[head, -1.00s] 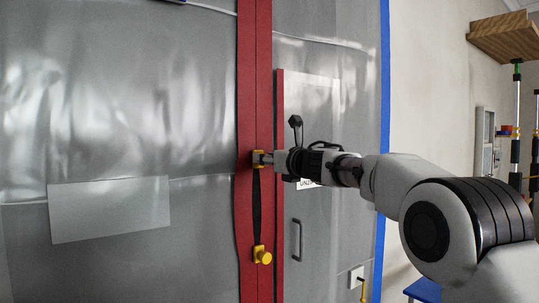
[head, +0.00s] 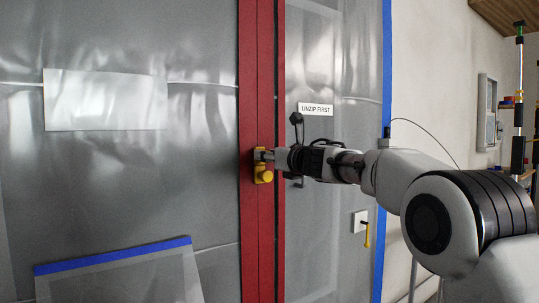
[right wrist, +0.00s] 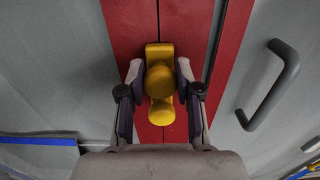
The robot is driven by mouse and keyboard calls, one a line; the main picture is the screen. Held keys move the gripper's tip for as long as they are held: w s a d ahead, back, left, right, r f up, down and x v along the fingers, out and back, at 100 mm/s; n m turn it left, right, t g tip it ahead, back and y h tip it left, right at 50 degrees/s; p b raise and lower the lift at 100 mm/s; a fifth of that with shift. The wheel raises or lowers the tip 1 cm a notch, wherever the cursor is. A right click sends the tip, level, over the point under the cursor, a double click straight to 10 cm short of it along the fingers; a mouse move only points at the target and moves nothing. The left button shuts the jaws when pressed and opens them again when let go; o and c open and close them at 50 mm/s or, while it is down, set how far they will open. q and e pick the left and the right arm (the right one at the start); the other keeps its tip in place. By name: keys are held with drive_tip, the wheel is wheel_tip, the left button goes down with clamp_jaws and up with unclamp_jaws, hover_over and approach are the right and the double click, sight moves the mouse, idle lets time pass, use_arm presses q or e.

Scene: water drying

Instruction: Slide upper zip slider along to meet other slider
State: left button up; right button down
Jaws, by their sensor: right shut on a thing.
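The upper zip slider (head: 259,154) is a small yellow piece on the red zip strip (head: 258,80). My right gripper (head: 262,157) is shut on it, coming in from the right. The other slider (head: 263,177), also yellow with a round knob, sits directly below; the two look touching or nearly so. In the right wrist view, my right gripper (right wrist: 159,75) has a finger on each side of the upper slider's knob (right wrist: 159,80). The lower slider's knob (right wrist: 162,113) shows just beneath it. My left gripper is not in view.
A dark door handle (right wrist: 269,85) stands out to the right of the strip in the right wrist view. Translucent sheeting (head: 140,170) lies on the left. An "UNZIP FIRST" label (head: 316,110) is on the right panel. A blue-taped flap (head: 115,254) is at lower left.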

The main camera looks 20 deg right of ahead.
drive_tip(key=shift+a+f, duration=0.1)
drive_tip(key=shift+f, duration=0.05)
drive_tip(key=c, duration=0.8)
unclamp_jaws()
drive_tip(key=shift+w+a+f, duration=0.1)
drive_tip(key=shift+w, duration=0.1)
drive_tip(key=shift+w+a+f, duration=0.15)
drive_tip(key=shift+w+f, duration=0.05)
drive_tip(key=shift+w, duration=0.1)
drive_tip(key=shift+s+d+r, duration=0.2)
drive_tip(key=shift+s+r, duration=0.05)
drive_tip(key=v, duration=1.1)
drive_tip(key=shift+s, duration=0.35)
